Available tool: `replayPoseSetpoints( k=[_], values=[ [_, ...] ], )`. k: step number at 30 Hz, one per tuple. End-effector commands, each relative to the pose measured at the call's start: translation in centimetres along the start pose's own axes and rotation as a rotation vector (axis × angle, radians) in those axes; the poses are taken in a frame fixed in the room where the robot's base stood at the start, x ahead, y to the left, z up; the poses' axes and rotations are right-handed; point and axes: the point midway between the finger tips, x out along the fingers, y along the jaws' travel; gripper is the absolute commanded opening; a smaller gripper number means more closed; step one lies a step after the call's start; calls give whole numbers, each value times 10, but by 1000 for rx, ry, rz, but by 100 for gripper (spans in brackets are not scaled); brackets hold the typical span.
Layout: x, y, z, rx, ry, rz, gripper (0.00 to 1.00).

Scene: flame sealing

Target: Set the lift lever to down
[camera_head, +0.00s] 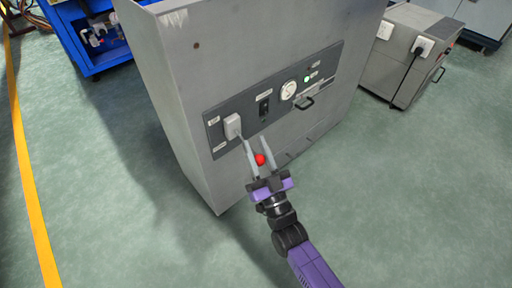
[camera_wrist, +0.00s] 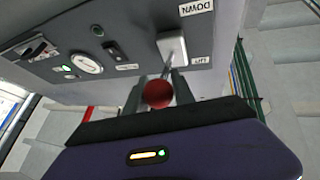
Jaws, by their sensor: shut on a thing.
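The lift lever has a red ball knob (camera_head: 260,159) on a thin rod. The rod comes out of a white plate (camera_head: 233,125) at the left end of the cabinet's dark control panel. The knob (camera_wrist: 158,94) also shows in the wrist view, with the plate (camera_wrist: 173,46) behind it. A DOWN label (camera_wrist: 196,7) and a LIFT label (camera_wrist: 201,60) sit beside the plate, upside down in the wrist view. My gripper (camera_head: 257,146) is shut on the lever, its two fingers on either side of the rod and knob. The lever's exact angle is hard to tell.
The panel also has a black switch (camera_head: 264,108), a round gauge (camera_head: 288,91), a green light (camera_head: 307,79) and a handle (camera_head: 304,103). The grey cabinet (camera_head: 210,60) stands on open green floor. A second grey unit (camera_head: 400,65) is at right.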

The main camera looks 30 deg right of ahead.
Motion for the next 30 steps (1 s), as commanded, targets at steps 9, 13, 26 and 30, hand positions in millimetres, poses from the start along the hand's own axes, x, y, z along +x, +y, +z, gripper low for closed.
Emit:
replayPoseSetpoints(
  k=[9,13,26,30],
  values=[
    [-7,4,12,-5,-31,5,0],
    [-7,4,13,-5,-31,6,0],
    [-7,4,13,-6,-31,6,0],
    [-7,4,13,-6,-30,7,38]
  ],
)
